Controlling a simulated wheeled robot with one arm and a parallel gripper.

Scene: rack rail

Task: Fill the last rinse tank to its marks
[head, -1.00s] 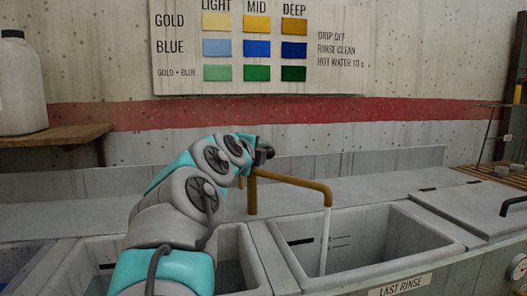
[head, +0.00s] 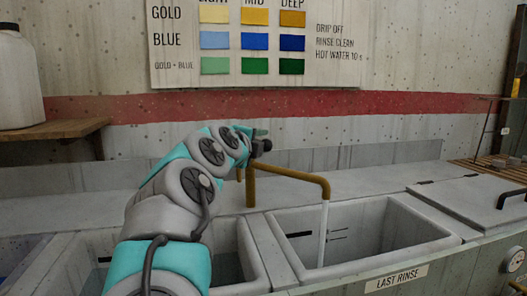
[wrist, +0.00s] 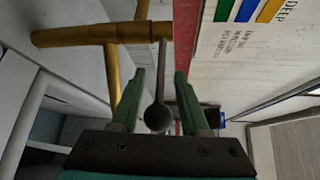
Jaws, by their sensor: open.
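The last rinse tank (head: 430,247), labelled LAST RINSE (head: 397,277), is an open grey basin at the right centre in the head view. Dark marks (head: 298,234) show on its inner wall. A pale stream of water (head: 323,235) falls into it from a brown tap spout (head: 290,174). I cannot make out the water level. My gripper (head: 262,134) is behind the tap, open. In the wrist view, a grey lever with a round end (wrist: 157,116) lies between its open fingers (wrist: 158,92); I cannot tell whether they touch it.
Another open basin (head: 250,252) stands left of the last rinse tank, partly hidden by my arm. A lidded tank (head: 480,200) with a black handle is at the right. A white jug (head: 20,80) sits on a wooden shelf (head: 55,136).

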